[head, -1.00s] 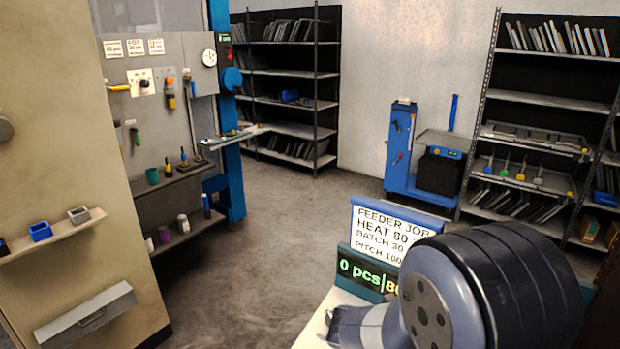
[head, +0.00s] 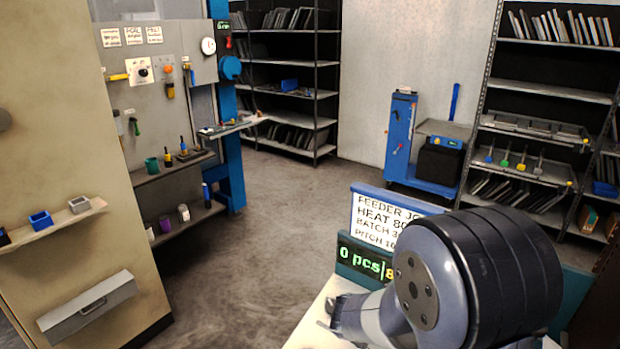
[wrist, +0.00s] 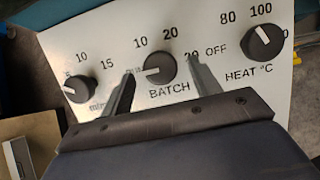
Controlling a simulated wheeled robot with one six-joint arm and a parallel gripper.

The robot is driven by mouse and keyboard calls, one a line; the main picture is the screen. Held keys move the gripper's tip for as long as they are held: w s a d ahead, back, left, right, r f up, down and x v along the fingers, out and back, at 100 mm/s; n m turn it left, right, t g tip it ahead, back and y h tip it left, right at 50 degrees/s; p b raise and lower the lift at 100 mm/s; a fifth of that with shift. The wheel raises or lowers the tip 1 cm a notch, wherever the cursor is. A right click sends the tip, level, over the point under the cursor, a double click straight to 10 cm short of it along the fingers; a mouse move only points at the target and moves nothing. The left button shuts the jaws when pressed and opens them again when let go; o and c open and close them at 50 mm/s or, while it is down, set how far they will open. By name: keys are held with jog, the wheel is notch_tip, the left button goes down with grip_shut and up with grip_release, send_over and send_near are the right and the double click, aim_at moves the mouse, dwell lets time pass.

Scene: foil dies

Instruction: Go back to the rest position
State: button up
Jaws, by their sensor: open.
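My gripper (wrist: 160,68) is open in the wrist view, its two fingers apart and empty. In the picture its fingers lie on either side of the BATCH knob (wrist: 159,69) on a white panel (wrist: 208,22). The knob's white mark points left. I cannot tell how far the fingertips stand from the panel. The HEAT knob (wrist: 263,43) is on the right, with its mark pointing up. Another knob (wrist: 78,89) is on the left. In the head view my arm's link fills the lower right, and the gripper itself is hidden.
A job sign (head: 380,218) and a "0 pcs" display (head: 362,262) stand close behind my arm. A beige cabinet (head: 75,150) with small bins is on the left. A blue lift cart (head: 400,135) and shelving (head: 550,90) stand behind. The middle floor (head: 270,215) is clear.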

jog(key=shift+x, duration=0.85)
jog(key=m, duration=0.2)
jog(key=m+g+h+b, duration=0.1)
jog(key=m, duration=0.1)
jog(key=shift+a+r+m, duration=0.15)
jog(key=shift+a+m, duration=0.1)
jog(key=shift+m, duration=0.05)
jog(key=m+g, duration=0.1)
jog(key=m, duration=0.2)
jog(key=m+g+b, duration=0.1)
jog(key=m, duration=0.3)
jog(key=shift+w+h, duration=0.15)
jog(key=shift+h, duration=0.15)
jog(key=m+g, duration=0.1)
jog(key=m, duration=0.5)
jog(key=shift+w+d+r+g, duration=0.1)
jog(key=shift+w+r+g, duration=0.1)
jog(key=shift+g, duration=0.2)
jog(key=m+y, duration=0.1)
jog(key=m, duration=0.1)
jog(key=m+g, duration=0.1)
jog(key=m, duration=0.2)
jog(key=shift+y+b, duration=0.3)
jog(key=shift+y, duration=0.1)
jog(key=shift+d, duration=0.1)
